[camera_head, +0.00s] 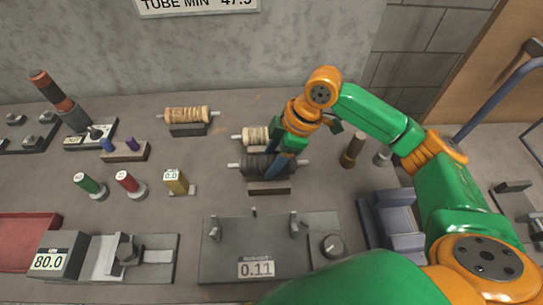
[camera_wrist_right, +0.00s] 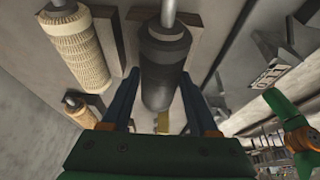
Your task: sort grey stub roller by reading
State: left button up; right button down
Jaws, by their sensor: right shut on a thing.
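The dark grey stub roller (camera_head: 252,166) with pale metal shaft ends lies level over a brown-grey stand (camera_head: 270,188). My right gripper (camera_head: 284,166) comes down from above and is shut on the roller. In the right wrist view the dark roller (camera_wrist_right: 165,65) sits between the two blue fingers (camera_wrist_right: 160,105). I cannot tell whether it still touches the stand. A fixture (camera_head: 225,262) with a dial and a display reading 0.11 (camera_head: 257,269) stands in front. A measuring device at the left reads 80.0 (camera_head: 48,262). My left gripper is not in view.
A cream roller (camera_head: 254,135) lies just behind, and a tan roller (camera_head: 188,114) rests on a stand farther left. A red tray (camera_head: 25,238) is at far left, a blue-grey holder (camera_head: 395,220) at right.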

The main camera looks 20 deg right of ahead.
jog(key=shift+f, duration=1.1)
dwell(0.7)
jog(key=shift+r+p, duration=0.1)
jog(key=shift+p, duration=0.2)
dwell(0.3)
jog(key=shift+p, duration=0.45)
dwell(0.3)
jog(key=shift+c, duration=0.3)
grip_release()
jog(key=shift+f, duration=0.2)
jog(key=v, duration=0.6)
jog(key=shift+d+r+b, duration=0.25)
jog(key=shift+r+b, duration=0.05)
jog(key=shift+b, duration=0.05)
jog(key=shift+d+r, duration=0.1)
jog(key=shift+r, duration=0.25)
notch_tip(320, 180, up, 7)
jog(key=p, duration=0.9)
